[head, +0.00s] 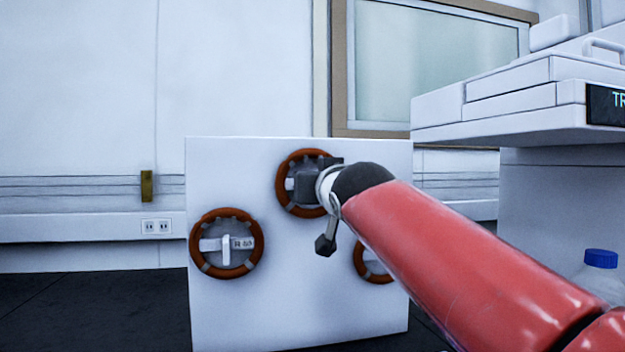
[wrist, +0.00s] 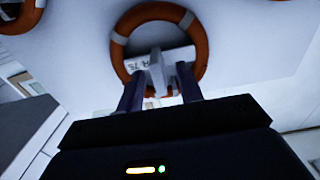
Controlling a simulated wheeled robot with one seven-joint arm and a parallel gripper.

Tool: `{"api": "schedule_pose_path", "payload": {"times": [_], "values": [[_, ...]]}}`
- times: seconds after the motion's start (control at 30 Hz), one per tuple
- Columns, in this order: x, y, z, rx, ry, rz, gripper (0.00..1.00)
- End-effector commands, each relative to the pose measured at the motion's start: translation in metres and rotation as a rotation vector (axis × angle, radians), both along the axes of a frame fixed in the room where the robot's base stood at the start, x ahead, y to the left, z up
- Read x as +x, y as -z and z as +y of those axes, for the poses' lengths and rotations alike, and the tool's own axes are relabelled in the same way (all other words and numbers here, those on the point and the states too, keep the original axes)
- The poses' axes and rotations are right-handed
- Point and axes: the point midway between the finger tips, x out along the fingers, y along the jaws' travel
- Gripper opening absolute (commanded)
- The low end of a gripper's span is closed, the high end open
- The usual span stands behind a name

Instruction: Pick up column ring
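Three orange column rings with grey bands are mounted on a white panel. The upper ring (head: 283,194) has my gripper in front of it and is partly covered. In the wrist view this ring (wrist: 201,48) surrounds a white label plate and a raised white handle (wrist: 157,70). My gripper (wrist: 160,71) is open, with one finger on each side of the handle and visible gaps between. The left ring (head: 196,243) is fully visible with its handle. The lower right ring (head: 368,273) is partly hidden by my arm.
The white panel (head: 290,300) stands upright on a dark floor. A white bench or machine (head: 500,105) juts out at the right, and a blue-capped bottle (head: 600,259) stands below it. Free floor lies left of the panel. Part of another ring (wrist: 22,18) shows in the wrist view.

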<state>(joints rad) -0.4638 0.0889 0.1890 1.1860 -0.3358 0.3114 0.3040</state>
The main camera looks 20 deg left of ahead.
Motion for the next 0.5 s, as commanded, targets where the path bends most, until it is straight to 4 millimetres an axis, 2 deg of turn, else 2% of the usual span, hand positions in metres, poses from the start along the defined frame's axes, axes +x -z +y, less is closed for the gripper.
{"api": "schedule_pose_path", "payload": {"times": [0.1,0.33,0.5], "values": [[0.008,-0.0009,0.0054,0.001,0.0,-0.001,0.36],[0.0089,0.0002,0.0057,0.0,0.0,0.0,0.36],[0.0089,0.0003,0.0054,0.0,0.0,0.0,0.15]]}}
